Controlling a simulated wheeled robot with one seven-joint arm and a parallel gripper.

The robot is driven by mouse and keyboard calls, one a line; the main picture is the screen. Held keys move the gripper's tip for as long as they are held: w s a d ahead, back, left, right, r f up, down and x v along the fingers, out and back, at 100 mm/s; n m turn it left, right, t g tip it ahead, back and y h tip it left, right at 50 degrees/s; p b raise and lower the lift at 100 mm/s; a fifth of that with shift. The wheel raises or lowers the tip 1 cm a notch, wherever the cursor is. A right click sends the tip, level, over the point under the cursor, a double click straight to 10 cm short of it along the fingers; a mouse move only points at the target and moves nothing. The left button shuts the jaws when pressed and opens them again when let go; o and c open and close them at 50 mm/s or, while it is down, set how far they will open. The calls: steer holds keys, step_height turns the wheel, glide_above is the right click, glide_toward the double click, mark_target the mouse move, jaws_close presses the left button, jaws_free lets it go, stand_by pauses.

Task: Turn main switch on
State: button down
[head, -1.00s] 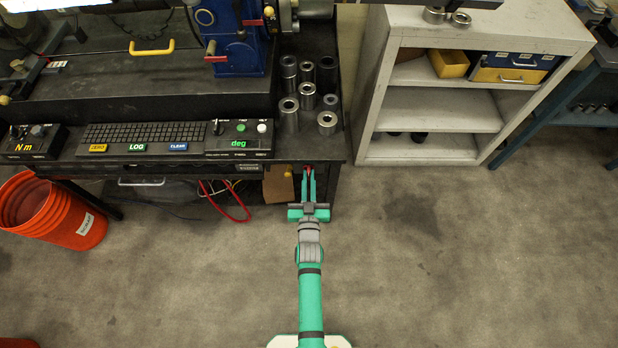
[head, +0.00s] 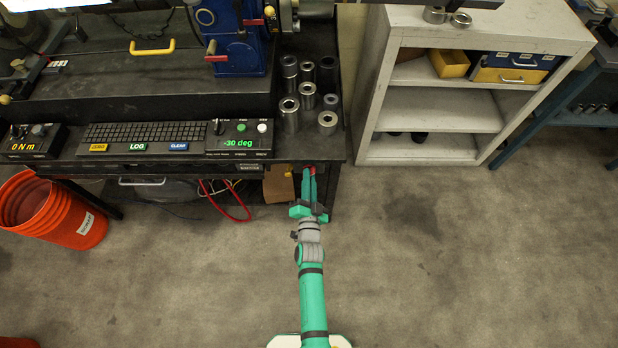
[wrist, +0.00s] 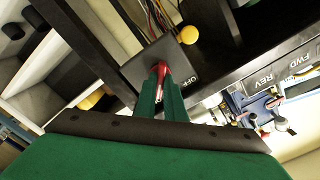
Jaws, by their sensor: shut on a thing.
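The main switch's red handle (wrist: 161,72) stands on a dark square plate (wrist: 178,58) in the wrist view. The plate bears the label "OFF". In the head view the red handle (head: 309,168) shows as a small spot under the front right edge of the bench. My gripper (head: 309,175) reaches it from the front, rolled to one side. In the wrist view my gripper's two green fingers (wrist: 160,92) are shut on the red handle, one on each side. The fingers hide part of the handle.
A yellow knob (wrist: 188,35) sits close to the switch plate. On the bench (head: 110,162), the readouts show "0 Nm" (head: 27,147) and "-30 deg" (head: 238,140). A grey shelf (head: 440,97) stands right, an orange bucket (head: 62,208) left. The floor between is clear.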

steer(key=shift+d+r+m, duration=0.1)
steer(key=shift+m, duration=0.2)
steer(key=c, duration=1.8)
jaws_free()
steer(key=shift+w, duration=0.15)
steer(key=shift+c, duration=0.2)
steer(key=s, duration=1.1)
steer(key=shift+d, duration=0.15)
